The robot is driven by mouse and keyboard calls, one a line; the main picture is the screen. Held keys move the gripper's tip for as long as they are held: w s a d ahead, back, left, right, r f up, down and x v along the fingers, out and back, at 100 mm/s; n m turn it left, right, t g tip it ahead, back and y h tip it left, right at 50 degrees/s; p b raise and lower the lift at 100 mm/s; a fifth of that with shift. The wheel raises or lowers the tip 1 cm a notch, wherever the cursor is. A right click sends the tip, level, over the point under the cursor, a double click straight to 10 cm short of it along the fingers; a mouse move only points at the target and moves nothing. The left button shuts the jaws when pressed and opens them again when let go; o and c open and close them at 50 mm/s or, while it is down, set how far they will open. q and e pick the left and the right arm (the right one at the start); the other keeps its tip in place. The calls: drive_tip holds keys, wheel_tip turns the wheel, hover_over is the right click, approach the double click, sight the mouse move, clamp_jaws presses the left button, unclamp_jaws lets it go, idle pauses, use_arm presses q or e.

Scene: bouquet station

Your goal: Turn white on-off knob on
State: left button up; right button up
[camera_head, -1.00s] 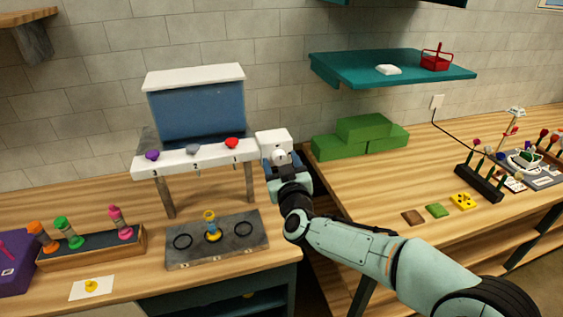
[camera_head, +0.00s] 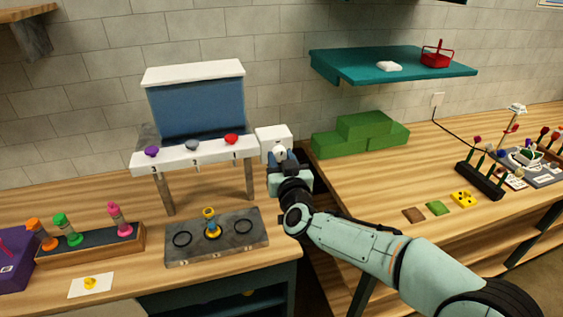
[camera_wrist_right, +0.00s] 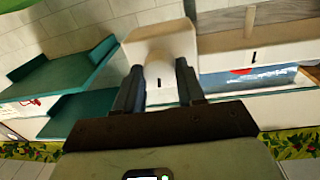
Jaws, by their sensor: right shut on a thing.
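The white on-off knob (camera_head: 279,154) is on the front of a white box at the right end of the dispenser's white shelf. My right gripper (camera_head: 282,160) is shut on the knob, its fingers on either side of it. In the right wrist view the knob (camera_wrist_right: 160,82) shows between the two dark fingers, with a short dark mark on its face. The white box (camera_wrist_right: 160,42) is right behind it. The fingers partly hide the knob in the head view. My left gripper is not in view.
The white shelf (camera_head: 212,153) carries purple (camera_head: 152,152), grey (camera_head: 192,145) and red (camera_head: 231,139) knobs. Below it, a grey tray (camera_head: 190,250) holds a small yellow-and-blue piece. Green blocks (camera_head: 365,128) stand to the right. A gap separates the two counters beneath my right arm.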

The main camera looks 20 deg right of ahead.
drive_tip(key=m+b, duration=0.1)
drive_tip(key=m, duration=0.2)
drive_tip(key=shift+m, duration=0.3)
drive_tip(key=m+b, duration=0.1)
drive_tip(key=m, duration=0.3)
drive_tip(key=shift+d, duration=0.1)
drive_tip(key=m+y+b, duration=0.1)
drive_tip(key=m, duration=0.2)
drive_tip(key=shift+m+g, duration=0.3)
drive_tip(key=shift+m, duration=0.1)
use_arm(q)
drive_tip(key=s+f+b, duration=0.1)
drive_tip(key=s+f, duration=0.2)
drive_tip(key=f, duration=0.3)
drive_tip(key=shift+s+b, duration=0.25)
drive_tip(key=shift+b, duration=0.1)
use_arm(e)
drive_tip(key=shift+r+m, duration=0.1)
drive_tip(key=shift+m, duration=1.6)
drive_tip(key=o, duration=1)
drive_tip(key=shift+o, duration=0.2)
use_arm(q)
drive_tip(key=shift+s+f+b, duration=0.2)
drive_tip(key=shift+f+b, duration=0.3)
use_arm(e)
drive_tip(key=s, duration=1.3)
drive_tip(key=shift+s+d+r, duration=0.15)
drive_tip(key=shift+d+r, duration=0.1)
drive_tip(key=shift+r, duration=0.2)
